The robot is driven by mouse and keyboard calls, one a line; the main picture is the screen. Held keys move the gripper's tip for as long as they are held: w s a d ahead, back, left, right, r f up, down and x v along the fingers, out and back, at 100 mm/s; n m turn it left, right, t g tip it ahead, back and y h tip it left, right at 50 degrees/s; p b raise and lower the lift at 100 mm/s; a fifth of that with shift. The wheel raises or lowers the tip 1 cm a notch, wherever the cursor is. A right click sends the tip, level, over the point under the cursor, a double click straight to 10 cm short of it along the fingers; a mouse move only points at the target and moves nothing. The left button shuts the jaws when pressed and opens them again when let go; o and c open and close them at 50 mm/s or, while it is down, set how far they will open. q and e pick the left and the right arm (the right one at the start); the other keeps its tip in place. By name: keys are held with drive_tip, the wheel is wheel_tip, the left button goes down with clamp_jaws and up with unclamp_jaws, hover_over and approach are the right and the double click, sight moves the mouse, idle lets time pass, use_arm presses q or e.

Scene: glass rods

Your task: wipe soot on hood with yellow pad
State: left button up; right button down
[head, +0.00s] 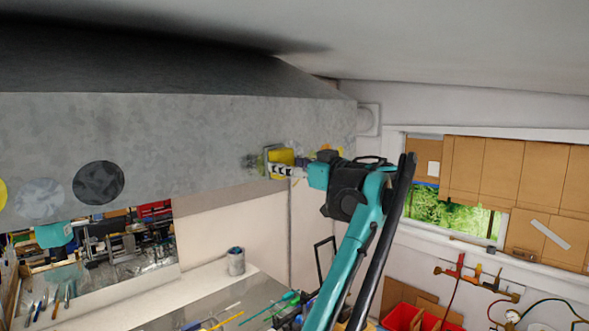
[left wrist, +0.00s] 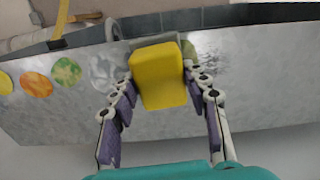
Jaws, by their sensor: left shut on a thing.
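The hood (head: 180,130) is a grey mottled metal face across the upper left of the head view. It also fills the middle of the left wrist view (left wrist: 60,115). My left gripper (head: 284,170) is shut on the yellow pad (head: 281,156), at the right part of the hood's lower front. In the left wrist view the pad (left wrist: 160,75) sits between the two fingers. It is at or very near the hood face; I cannot tell whether it touches. A dark, soot-like smudge (head: 250,162) shows just left of the pad. My right gripper is not in view.
Round patches, including a dark one (head: 98,183) and a pale grey one (head: 39,199), are on the hood at left. A grey can (head: 236,261) stands on the counter below, with loose tools nearby. Red bins (head: 402,316) and a window (head: 455,215) are at right.

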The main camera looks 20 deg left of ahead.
use_arm(q)
drive_tip(key=shift+s+a+f+b, duration=0.1)
drive_tip(key=shift+s+a+b, duration=0.15)
drive_tip(key=shift+s, duration=0.3)
drive_tip(key=shift+s+a+f+b, duration=0.1)
drive_tip(key=shift+s+a+b, duration=0.15)
drive_tip(key=shift+s, duration=0.3)
drive_tip(key=shift+s+a+r, duration=0.1)
drive_tip(key=shift+s+a, duration=0.1)
drive_tip(key=shift+s, duration=0.25)
drive_tip(key=shift+s+a+r, duration=0.1)
drive_tip(key=shift+s+a, duration=0.05)
drive_tip(key=shift+s, duration=0.3)
drive_tip(key=shift+s+a+f+b, duration=0.1)
drive_tip(key=shift+s+a+b, duration=0.05)
drive_tip(key=shift+s+b, duration=0.3)
drive_tip(key=shift+s+a, duration=0.25)
drive_tip(key=shift+s, duration=0.35)
drive_tip(key=shift+s+a, duration=0.25)
drive_tip(key=shift+s, duration=0.35)
drive_tip(key=shift+s+a+b, duration=0.15)
drive_tip(key=shift+s+b, duration=0.15)
drive_tip(key=shift+s+a, duration=0.1)
drive_tip(key=shift+s, duration=0.2)
drive_tip(key=shift+s+a, duration=0.2)
drive_tip(key=shift+s, duration=0.3)
drive_tip(key=shift+s+a, duration=0.2)
drive_tip(key=shift+s, duration=0.3)
drive_tip(key=shift+w, duration=0.1)
drive_tip(key=shift+w+d, duration=0.1)
